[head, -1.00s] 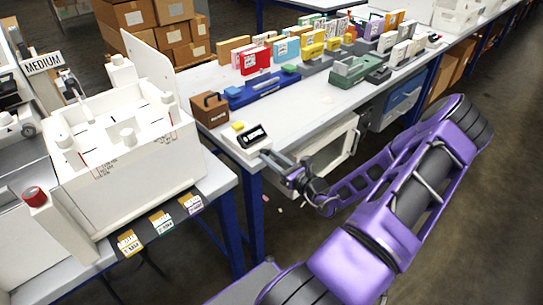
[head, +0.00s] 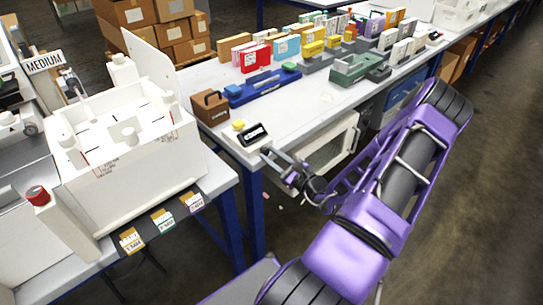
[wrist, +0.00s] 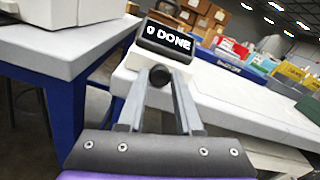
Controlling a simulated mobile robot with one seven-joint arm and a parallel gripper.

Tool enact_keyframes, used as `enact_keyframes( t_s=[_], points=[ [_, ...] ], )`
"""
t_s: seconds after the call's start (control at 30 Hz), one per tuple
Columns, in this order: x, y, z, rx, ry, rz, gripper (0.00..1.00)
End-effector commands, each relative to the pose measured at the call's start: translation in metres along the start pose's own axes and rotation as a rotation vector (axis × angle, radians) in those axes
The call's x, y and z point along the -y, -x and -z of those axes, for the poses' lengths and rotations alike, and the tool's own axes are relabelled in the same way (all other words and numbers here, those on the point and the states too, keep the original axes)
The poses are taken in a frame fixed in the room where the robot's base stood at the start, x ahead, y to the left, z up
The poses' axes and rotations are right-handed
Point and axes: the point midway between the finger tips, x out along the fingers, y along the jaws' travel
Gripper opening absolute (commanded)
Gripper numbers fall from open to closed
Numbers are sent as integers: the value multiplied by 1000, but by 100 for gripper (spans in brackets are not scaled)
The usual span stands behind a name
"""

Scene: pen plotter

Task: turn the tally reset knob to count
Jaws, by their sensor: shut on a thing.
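The tally unit's black display (head: 252,134) sits at the near corner of the white table, and its text is too small to read there. In the wrist view the display (wrist: 166,40) reads "0 DONE". Below it, a small dark round knob (wrist: 159,76) shows between the two grey fingers of my gripper (wrist: 161,84). My gripper is shut on the knob, with one finger on each side. In the head view my gripper (head: 267,153) reaches the tally unit's front from the right. The knob's pointer or markings cannot be made out.
A white machine (head: 130,160) stands on the left table, across a gap. The floor to the right is clear.

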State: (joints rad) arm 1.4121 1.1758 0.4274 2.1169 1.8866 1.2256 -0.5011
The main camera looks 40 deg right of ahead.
Motion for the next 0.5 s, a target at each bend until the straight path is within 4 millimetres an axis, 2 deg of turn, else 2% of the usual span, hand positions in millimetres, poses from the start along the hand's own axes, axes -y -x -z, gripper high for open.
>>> enact_keyframes(
  t_s=[0.13, 0.17, 0.3, 0.5],
  points=[
    [0, 1, 1, -2, 1, 0, 0],
    [0, 1, 1, -2, 1, 0, 39],
    [0, 0, 0, -1, 0, 0, 64],
    [0, 0, 0, -1, -1, 0, 64]
  ],
)
